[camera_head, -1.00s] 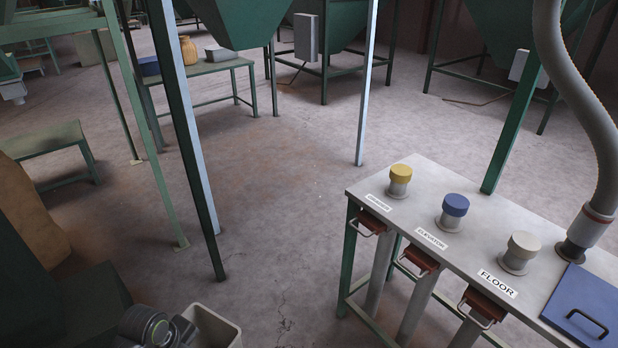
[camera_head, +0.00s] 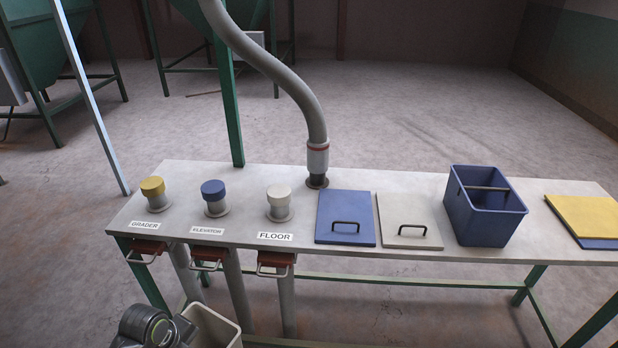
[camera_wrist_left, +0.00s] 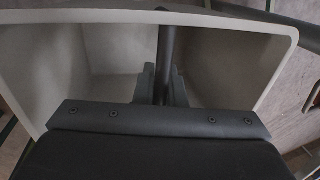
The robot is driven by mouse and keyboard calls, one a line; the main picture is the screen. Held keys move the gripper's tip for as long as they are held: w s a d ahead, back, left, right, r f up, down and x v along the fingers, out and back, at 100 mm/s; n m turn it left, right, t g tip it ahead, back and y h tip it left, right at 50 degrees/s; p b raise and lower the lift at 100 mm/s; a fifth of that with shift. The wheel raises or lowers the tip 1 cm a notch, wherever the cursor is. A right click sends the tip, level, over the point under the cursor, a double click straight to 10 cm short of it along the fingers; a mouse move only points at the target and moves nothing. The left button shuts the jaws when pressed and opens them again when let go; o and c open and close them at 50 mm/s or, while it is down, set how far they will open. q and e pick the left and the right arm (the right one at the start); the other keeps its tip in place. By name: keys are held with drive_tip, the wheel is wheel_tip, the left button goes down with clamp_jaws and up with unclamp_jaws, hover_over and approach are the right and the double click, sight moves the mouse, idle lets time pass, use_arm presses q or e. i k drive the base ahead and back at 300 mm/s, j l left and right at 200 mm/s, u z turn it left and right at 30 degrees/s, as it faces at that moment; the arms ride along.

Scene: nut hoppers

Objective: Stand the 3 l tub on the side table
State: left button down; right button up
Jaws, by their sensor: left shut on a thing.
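A cream tub (camera_head: 218,329) is at the bottom edge of the head view, partly cut off. My left gripper (camera_head: 182,330) is beside it there. In the left wrist view my left gripper (camera_wrist_left: 163,88) is shut on the dark bar handle across the open top of the cream tub (camera_wrist_left: 90,60). The inside that shows looks empty. No size marking shows on the tub. My right gripper is in neither view. No separate side table is clear in the current views.
A long bench (camera_head: 340,255) stands ahead with yellow, blue and white capped ports labelled GRADER, ELEVATOR and FLOOR. A hose (camera_head: 300,95), blue lid (camera_head: 345,205), white lid (camera_head: 408,210), blue tub (camera_head: 490,222) and yellow lid (camera_head: 585,215) are on it. Floor behind is open.

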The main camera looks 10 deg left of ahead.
sight(527, 224)
drive_tip(key=z, duration=1.55)
